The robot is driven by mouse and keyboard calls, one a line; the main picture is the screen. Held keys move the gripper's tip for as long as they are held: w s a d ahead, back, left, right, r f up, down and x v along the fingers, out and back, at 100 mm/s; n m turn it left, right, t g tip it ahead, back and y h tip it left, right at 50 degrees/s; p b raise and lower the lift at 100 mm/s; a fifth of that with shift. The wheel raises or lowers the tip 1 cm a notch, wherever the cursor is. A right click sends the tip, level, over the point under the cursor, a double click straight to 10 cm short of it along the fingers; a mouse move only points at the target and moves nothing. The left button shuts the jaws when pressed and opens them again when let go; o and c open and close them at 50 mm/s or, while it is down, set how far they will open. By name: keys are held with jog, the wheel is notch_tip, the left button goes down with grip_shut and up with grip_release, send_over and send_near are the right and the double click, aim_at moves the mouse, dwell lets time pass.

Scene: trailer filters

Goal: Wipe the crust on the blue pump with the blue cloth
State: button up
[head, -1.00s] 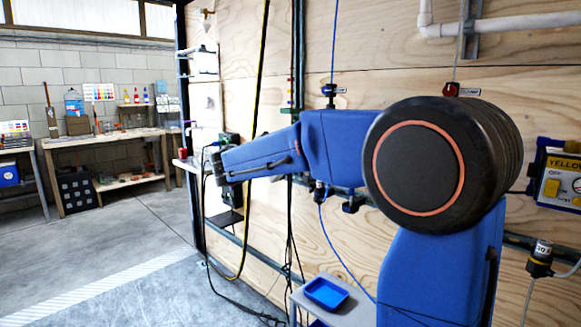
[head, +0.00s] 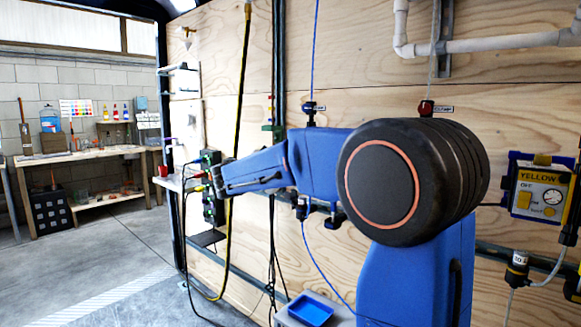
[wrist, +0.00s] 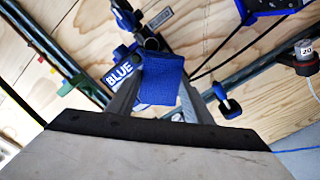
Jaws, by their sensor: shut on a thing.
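In the wrist view my gripper (wrist: 155,72) is shut on the blue cloth (wrist: 160,82), which hangs as a small folded patch between the fingertips. A blue tag reading BLUE (wrist: 122,74) shows just left of the cloth, by dark wall fittings. I cannot make out the blue pump or its crust for certain. A dark blue-framed item (wrist: 268,6) is cut off at the top right of the wrist view. In the head view my arm reaches left along the plywood wall, and its gripper end is not clear there.
A yellow-labelled control box (head: 541,190) hangs on the wall at right. A blue tray (head: 311,310) sits on a small shelf below my arm. Hoses and cables run down the wall. A workbench (head: 75,158) stands at far left, with open floor before it.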

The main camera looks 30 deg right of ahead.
jog(key=shift+x, duration=1.1)
dwell(0.8)
jog(key=shift+s, duration=0.15)
jog(key=shift+s+d, duration=0.3)
jog(key=shift+s, duration=0.55)
jog(key=shift+s+d, duration=0.25)
jog(key=shift+s, duration=0.65)
jog(key=shift+d, duration=0.15)
jog(key=shift+w, duration=0.1)
jog(key=shift+w+a, duration=0.25)
jog(key=shift+w, duration=0.35)
jog(key=shift+w+a, duration=0.25)
jog(key=shift+w, duration=0.35)
jog(key=shift+w+a, duration=0.25)
jog(key=shift+w, duration=0.35)
jog(key=v, duration=0.6)
